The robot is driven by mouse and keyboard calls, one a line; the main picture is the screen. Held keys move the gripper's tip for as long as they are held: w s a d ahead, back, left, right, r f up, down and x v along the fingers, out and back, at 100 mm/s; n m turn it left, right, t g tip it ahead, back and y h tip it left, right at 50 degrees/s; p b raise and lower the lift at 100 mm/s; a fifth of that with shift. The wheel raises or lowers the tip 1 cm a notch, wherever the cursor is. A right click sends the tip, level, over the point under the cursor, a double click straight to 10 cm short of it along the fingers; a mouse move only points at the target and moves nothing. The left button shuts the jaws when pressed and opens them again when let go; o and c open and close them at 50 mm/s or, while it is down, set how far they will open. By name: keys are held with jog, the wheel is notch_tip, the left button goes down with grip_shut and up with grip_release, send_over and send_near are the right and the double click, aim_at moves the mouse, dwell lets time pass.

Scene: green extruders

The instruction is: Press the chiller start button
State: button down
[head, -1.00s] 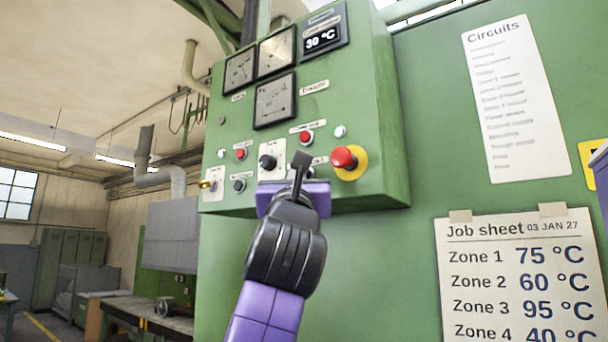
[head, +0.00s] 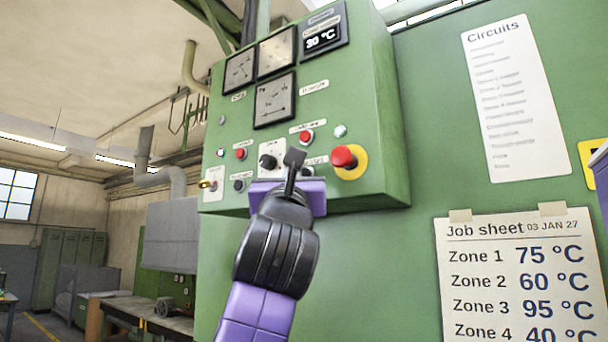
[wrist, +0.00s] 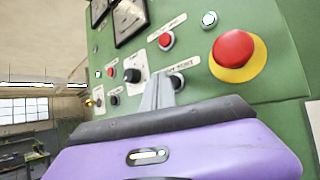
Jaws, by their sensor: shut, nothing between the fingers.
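The green control panel (head: 365,95) carries several buttons, and their labels are too blurred for me to tell which is the chiller start. My gripper (head: 294,158) is shut and empty, its fingertips in front of the panel's lower middle. In the wrist view the fingers (wrist: 159,92) overlap the left side of a black button (wrist: 177,81), which sits below a red button (wrist: 166,41). The black button (head: 307,171) shows just right of the fingers in the head view, below the red button (head: 306,137). I cannot tell whether the fingertips touch anything.
A red mushroom button (head: 343,157) on a yellow disc is close to the right of my fingers. A black rotary knob (head: 267,161) is close to their left. Another red button (head: 241,154) and black button (head: 239,185) sit farther left. A job sheet (head: 520,270) hangs at lower right.

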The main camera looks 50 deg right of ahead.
jog(key=shift+s+a, duration=0.1)
jog(key=shift+a, duration=2.4)
